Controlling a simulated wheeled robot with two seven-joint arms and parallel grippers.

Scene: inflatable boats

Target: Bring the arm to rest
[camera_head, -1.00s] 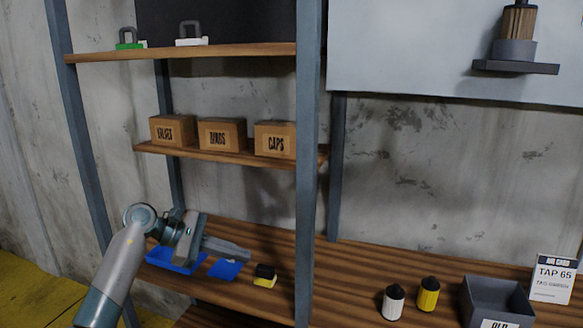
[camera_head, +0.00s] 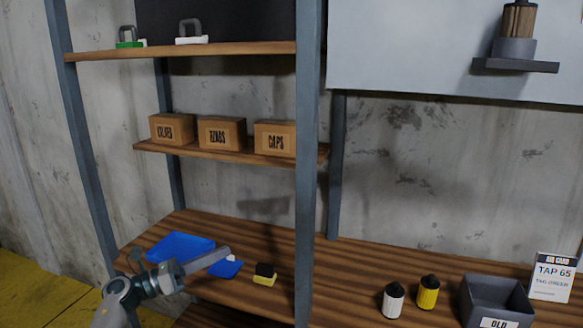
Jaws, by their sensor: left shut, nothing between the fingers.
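My left arm comes in from the lower left. Its gripper (camera_head: 224,255) is shut and empty. It points right, in front of a blue tray (camera_head: 182,247) and near a flat blue piece (camera_head: 226,269) with something small and white at its edge. I cannot tell whether the gripper touches either of them. My right gripper is out of view.
A yellow and black block (camera_head: 264,275) sits on the lower shelf. The shelf post (camera_head: 308,170) stands right of the arm. Cardboard boxes (camera_head: 222,133) stand above. A white bottle (camera_head: 393,301), a yellow bottle (camera_head: 428,292) and a grey bin (camera_head: 497,297) are on the bench.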

